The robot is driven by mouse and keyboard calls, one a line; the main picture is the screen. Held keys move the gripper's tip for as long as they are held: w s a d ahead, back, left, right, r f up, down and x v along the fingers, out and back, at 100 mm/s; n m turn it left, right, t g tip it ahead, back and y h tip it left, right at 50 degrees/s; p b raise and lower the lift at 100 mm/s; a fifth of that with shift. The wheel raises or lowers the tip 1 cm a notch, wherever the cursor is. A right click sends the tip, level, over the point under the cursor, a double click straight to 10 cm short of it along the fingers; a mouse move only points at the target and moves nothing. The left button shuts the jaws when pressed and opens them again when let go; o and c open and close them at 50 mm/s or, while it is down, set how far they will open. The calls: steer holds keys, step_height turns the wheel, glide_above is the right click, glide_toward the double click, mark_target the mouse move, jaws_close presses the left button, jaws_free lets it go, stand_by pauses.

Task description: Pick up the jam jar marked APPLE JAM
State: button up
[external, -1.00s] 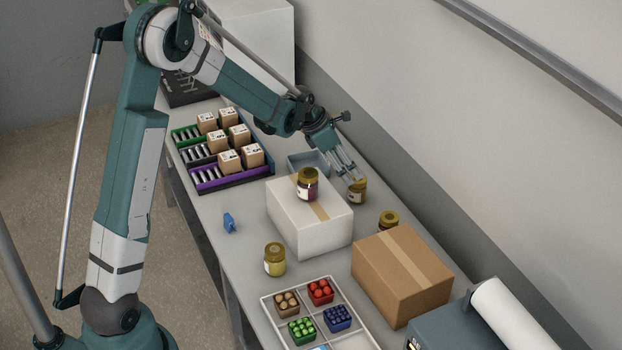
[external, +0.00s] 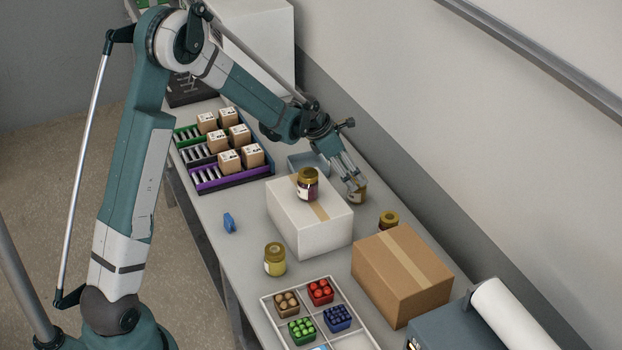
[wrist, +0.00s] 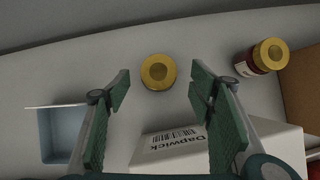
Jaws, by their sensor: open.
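Several jam jars with gold lids stand about the table; I cannot read any of their labels. One jar (external: 357,192) stands behind the white box, partly hidden by my gripper (external: 352,178). In the wrist view this jar's lid (wrist: 158,72) shows from above, just beyond and between the open fingers (wrist: 158,90). My gripper is open and empty, with its fingers pointing down at this jar. A dark jar (external: 308,184) stands on the white box. Another dark jar (external: 389,221) stands behind the cardboard box. A pale yellow jar (external: 275,259) stands at the front.
The white box (external: 290,223) stands close in front of my gripper. A cardboard box (external: 402,280) is to the right. A blue-grey bin (external: 303,163) is to the left, near racks of small cartons (external: 228,161). The wall is close behind.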

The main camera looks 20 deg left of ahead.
steer(key=shift+x, duration=2.5)
steer(key=shift+w+a, duration=0.1)
steer(key=c, duration=1.1)
steer(key=shift+r, duration=0.15)
steer(key=shift+r, duration=4.9)
